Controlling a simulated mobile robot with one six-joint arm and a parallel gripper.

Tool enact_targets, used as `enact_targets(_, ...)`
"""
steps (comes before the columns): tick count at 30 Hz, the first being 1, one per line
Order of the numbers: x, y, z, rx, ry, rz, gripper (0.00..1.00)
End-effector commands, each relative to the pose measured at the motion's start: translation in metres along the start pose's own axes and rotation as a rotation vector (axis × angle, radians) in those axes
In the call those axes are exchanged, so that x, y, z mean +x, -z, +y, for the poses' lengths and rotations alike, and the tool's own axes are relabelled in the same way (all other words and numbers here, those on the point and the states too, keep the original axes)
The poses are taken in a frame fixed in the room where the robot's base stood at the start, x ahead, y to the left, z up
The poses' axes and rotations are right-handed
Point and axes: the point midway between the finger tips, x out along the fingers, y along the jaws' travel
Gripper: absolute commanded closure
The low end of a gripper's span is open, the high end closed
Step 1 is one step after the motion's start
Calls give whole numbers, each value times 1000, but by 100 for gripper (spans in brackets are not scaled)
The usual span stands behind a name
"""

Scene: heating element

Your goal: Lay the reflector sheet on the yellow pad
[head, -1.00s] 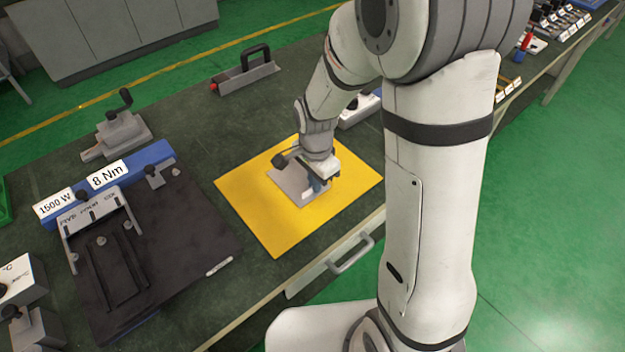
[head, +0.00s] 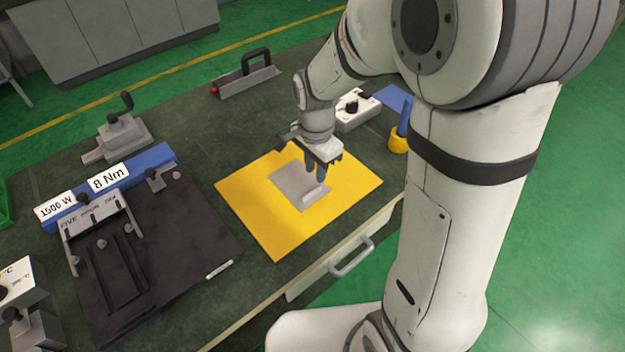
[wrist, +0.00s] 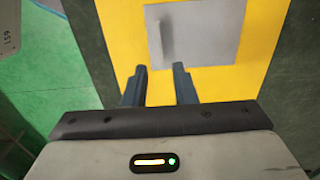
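The reflector sheet (head: 296,183) is a flat grey rectangle with a small raised light bar near its right front edge. It lies on the yellow pad (head: 270,225), with yellow showing around it. In the wrist view the sheet (wrist: 215,42) lies on the pad (wrist: 120,45) beyond my fingertips. My gripper (head: 315,170) is above the right part of the sheet in the head view. In the wrist view its two fingers (wrist: 160,72) are apart with nothing between them.
A black fixture plate (head: 185,235) with a blue bar labelled 1500 W and 8 Nm lies left. A black-handled tool (head: 245,78) stands behind. A white box (head: 355,110) and a yellow cup (head: 398,143) stand right of the pad. A drawer handle (head: 350,258) juts from the bench front.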

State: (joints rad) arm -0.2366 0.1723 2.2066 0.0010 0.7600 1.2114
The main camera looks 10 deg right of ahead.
Motion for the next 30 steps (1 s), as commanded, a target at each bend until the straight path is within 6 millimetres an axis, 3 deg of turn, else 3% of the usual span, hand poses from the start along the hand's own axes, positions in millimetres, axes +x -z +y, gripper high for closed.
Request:
enact_targets(6,-41,0,-1,1,3,1,75)
enact_targets(14,-64,3,9,-42,12,5,75)
enact_targets(17,-78,8,32,-157,40,21,75)
enact_targets(22,-101,13,89,-469,96,85,75)
enact_targets(27,-110,11,139,-759,118,164,75)
enact_targets(30,-111,8,157,-876,118,198,75)
